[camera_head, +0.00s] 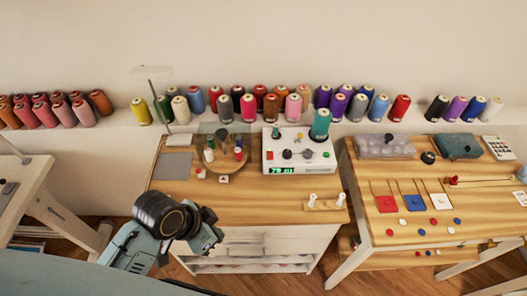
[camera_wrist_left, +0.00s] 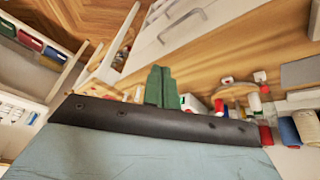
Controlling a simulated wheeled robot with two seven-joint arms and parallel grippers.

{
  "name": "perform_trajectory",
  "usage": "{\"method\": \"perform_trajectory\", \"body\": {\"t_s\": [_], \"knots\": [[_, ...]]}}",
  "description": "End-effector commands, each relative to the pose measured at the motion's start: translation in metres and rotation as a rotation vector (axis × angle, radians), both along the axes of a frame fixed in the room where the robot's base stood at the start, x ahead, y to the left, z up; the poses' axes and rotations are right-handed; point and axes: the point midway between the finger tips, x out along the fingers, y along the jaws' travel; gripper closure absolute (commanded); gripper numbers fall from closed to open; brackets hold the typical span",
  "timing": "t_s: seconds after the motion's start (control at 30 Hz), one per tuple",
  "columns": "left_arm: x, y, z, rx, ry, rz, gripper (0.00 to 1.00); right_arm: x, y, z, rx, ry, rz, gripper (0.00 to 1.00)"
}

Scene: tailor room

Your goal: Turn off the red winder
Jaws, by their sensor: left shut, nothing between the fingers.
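A white machine (camera_head: 270,158) stands on the middle wooden table. It has a lit green display (camera_head: 281,170), a dark round knob, red and green buttons, and a teal thread cone (camera_head: 320,124) on top. I cannot tell whether this is the red winder; its body is white. My left gripper (camera_head: 217,236) is in front of the table, left of the machine and apart from it. In the left wrist view its green fingers (camera_wrist_left: 159,86) are together and empty. My right gripper is not in view.
A round wooden stand (camera_head: 222,168) with small spools sits left of the machine under a clear cover. A wooden holder (camera_head: 325,204) with white pegs lies at the front right. Thread cones line the back ledge. A second table (camera_head: 400,235) stands to the right.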

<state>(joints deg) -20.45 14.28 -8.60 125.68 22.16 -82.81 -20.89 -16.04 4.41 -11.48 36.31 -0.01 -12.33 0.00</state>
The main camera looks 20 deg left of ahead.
Motion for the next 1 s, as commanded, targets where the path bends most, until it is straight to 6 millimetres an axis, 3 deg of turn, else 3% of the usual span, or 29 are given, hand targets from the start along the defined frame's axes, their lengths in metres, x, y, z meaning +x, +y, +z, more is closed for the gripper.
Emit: {"method": "perform_trajectory", "body": {"t_s": [0.23, 0.33, 0.57, 0.77, 1.0], "knots": [[-0.033, 0.018, -0.025, 0.079, 0.056, 0.307, 1.0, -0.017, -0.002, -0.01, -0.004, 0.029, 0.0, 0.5], [-0.043, 0.026, -0.062, 0.118, 0.08, 0.423, 1.0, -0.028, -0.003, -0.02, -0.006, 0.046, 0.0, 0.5], [-0.051, 0.031, -0.139, 0.146, 0.107, 0.476, 1.0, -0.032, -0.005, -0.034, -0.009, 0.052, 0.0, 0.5], [-0.069, 0.033, -0.23, 0.16, 0.139, 0.472, 1.0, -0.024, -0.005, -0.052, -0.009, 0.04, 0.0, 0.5], [-0.124, 0.041, -0.355, 0.177, 0.188, 0.455, 1.0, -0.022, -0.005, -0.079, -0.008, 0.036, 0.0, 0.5]]}}
